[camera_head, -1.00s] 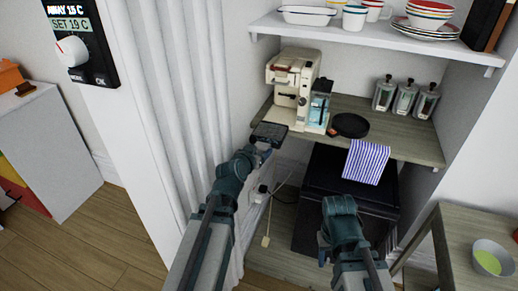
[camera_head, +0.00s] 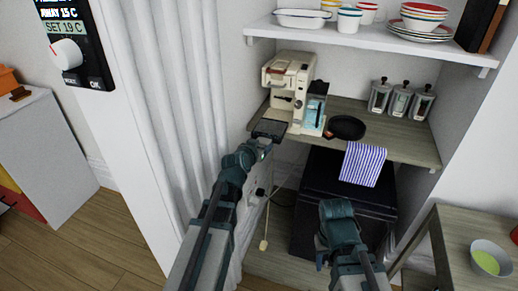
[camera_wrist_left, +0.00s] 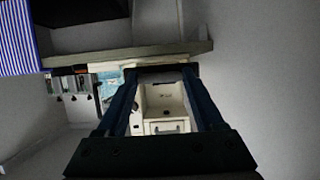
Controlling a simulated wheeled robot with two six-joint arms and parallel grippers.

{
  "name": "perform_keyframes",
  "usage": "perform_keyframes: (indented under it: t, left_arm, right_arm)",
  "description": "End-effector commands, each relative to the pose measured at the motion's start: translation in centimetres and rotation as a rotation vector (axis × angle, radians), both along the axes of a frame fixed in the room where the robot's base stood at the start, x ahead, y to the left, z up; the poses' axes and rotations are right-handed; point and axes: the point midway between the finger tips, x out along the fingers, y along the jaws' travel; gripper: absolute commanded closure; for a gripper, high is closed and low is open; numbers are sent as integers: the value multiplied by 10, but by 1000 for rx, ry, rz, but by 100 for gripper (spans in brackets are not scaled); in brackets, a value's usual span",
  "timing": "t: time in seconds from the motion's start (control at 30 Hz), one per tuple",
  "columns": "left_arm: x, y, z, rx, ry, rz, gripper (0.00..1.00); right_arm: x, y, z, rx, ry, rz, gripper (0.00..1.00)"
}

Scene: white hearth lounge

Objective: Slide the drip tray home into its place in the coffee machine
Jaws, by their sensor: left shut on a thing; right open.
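The cream coffee machine (camera_head: 303,88) stands upright on the wooden counter; its front also shows in the left wrist view (camera_wrist_left: 160,104). The dark drip tray (camera_head: 271,127) is at the machine's lower front left, roughly level. My left gripper (camera_head: 262,146) is shut on the tray's near edge. In the left wrist view the dark tray (camera_wrist_left: 162,69) lies between the fingertips. Whether the tray's far edge touches or has entered the machine's base cannot be told. My right gripper (camera_head: 322,257) is open and empty, low in front of the black cabinet.
A black pan (camera_head: 346,127) lies on the counter (camera_head: 402,142) right of the machine, with several glass canisters (camera_head: 400,101) behind. A striped towel (camera_head: 363,164) hangs over the front edge. A shelf (camera_head: 375,38) with dishes is above. A white pleated panel (camera_head: 190,90) stands left.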

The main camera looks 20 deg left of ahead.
Motion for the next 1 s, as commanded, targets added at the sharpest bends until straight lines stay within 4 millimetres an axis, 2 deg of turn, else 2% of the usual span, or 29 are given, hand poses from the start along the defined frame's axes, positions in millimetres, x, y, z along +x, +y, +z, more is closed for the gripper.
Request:
perform_keyframes:
  t: [1.0]
  left_arm:
    - [70,-2,-5,0,-1,0,100]
  right_arm:
    - [0,0,-5,0,0,0,50]
